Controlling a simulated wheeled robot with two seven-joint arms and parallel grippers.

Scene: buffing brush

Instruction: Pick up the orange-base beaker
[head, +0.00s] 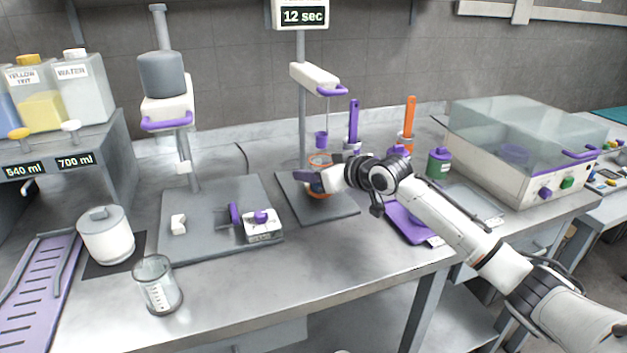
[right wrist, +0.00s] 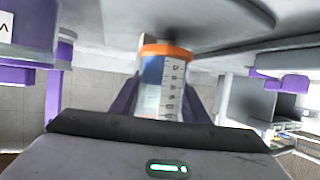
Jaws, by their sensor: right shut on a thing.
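The orange-base beaker (head: 320,159) is at the mixing stand with the "12 sec" display, above or on its dark base plate; I cannot tell if it touches the plate. My right gripper (head: 313,178) reaches in from the right and is shut on it, hiding part of its side. In the right wrist view, the beaker (right wrist: 164,75) sits between the purple fingers, with its orange end at the top, a measuring scale and something blue inside. My left gripper is not in view.
The stand's base plate (head: 340,207) lies under my gripper. A clear beaker (head: 157,285) and a white lidded pot (head: 105,236) stand at left. A purple tray (head: 408,222), a green bottle (head: 439,163) and a clear-lidded machine (head: 520,150) are at right. The front middle counter is clear.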

